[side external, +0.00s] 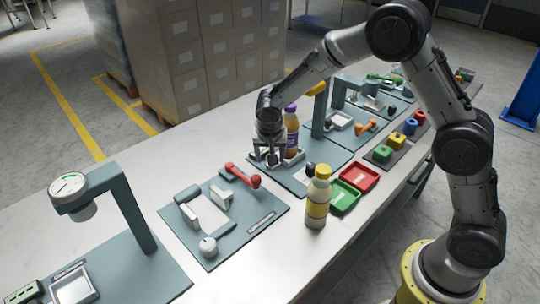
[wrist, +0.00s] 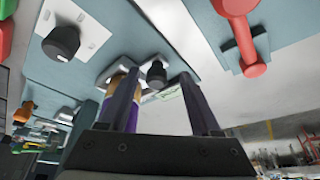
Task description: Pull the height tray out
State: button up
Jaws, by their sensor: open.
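The height tray, a small pale tray (side external: 294,159), sits on a grey-blue station plate in the side view. A bottle with a purple cap and label (side external: 292,132) stands at it. My gripper (side external: 270,160) is low over the tray's near-left side, pointing down and open. In the wrist view, my open fingers (wrist: 161,75) stand on either side of a black knob (wrist: 157,73) at the tray (wrist: 112,73). I cannot tell whether they touch it. The bottle (wrist: 110,97) is partly hidden behind the left finger. In the side view the knob is hidden by my gripper.
Another black knob (side external: 310,168) sits on a white plate to the right. A yellow bottle (side external: 318,198), green tray (side external: 344,197) and red tray (side external: 361,178) stand nearer. A red-handled part (side external: 242,175) lies left. A grey-blue post (side external: 320,112) rises behind the gripper's right side.

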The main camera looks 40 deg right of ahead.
jog(key=v, duration=1.4)
jog(key=s+d+r+m+t, duration=0.1)
jog(key=s+d+r, duration=0.3)
jog(key=s+r, duration=0.2)
jog(key=s+d+r+t, duration=0.1)
jog(key=s+d+r, duration=0.2)
jog(key=s+r, duration=0.2)
jog(key=s+f+n+y, duration=0.1)
jog(key=s+f+n, duration=0.1)
jog(key=s, duration=0.4)
jog(key=s+a+f+n+y, duration=0.1)
jog(key=s+f+n, duration=0.1)
jog(key=s+n, duration=0.2)
jog(key=s+f+n+y, duration=0.1)
jog(key=s+n, duration=0.3)
jog(key=s, duration=0.4)
jog(key=shift+f, duration=0.5)
